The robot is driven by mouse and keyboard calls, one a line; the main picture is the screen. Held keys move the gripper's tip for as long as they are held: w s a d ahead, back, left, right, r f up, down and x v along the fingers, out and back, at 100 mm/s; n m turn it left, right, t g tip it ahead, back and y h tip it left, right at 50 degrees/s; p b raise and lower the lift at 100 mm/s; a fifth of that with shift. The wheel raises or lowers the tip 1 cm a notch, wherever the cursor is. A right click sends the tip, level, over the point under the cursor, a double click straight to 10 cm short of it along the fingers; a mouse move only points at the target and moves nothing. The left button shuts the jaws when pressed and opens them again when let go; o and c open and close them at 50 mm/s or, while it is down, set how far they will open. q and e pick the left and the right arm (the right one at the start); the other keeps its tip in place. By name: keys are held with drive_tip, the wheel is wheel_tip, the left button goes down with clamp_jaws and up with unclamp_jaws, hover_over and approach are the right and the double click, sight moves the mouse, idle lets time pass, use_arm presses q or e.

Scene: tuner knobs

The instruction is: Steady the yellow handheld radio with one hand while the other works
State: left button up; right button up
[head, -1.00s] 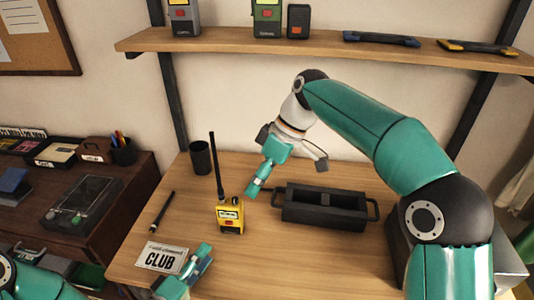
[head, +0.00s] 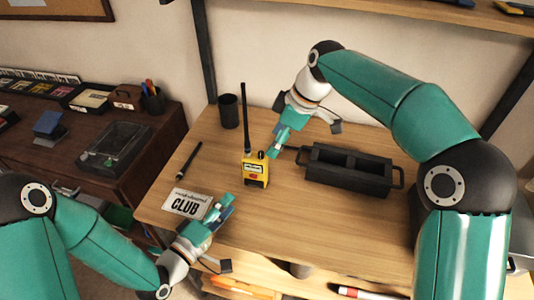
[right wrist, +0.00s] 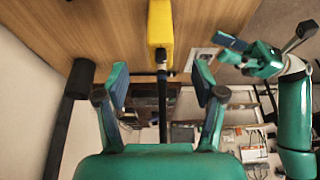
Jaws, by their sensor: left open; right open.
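The yellow handheld radio (head: 255,174) stands upright near the middle of the table, its black antenna (head: 245,120) pointing up. Its top carries small dark knobs. My left gripper (head: 222,208) is open and empty, in front and to the left of the radio, over the club card. My right gripper (head: 277,148) is open, just behind and to the right of the radio, apart from it. In the right wrist view the radio (right wrist: 160,22) lies straight ahead of the two spread fingers, with its antenna between them. My left gripper also shows there (right wrist: 240,52).
A black tray with handles (head: 348,180) stands right of the radio. A dark cup (head: 229,111) is at the back left, a black pen-like stick (head: 187,160) at the left. The club card (head: 186,204) lies front left. The front middle is clear.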

sight(265, 158)
drive_tip(key=x, duration=0.6)
drive_tip(key=shift+a+f, duration=0.15)
drive_tip(key=shift+f, duration=0.1)
clamp_jaws()
use_arm(q)
clamp_jaws()
idle(1.3)
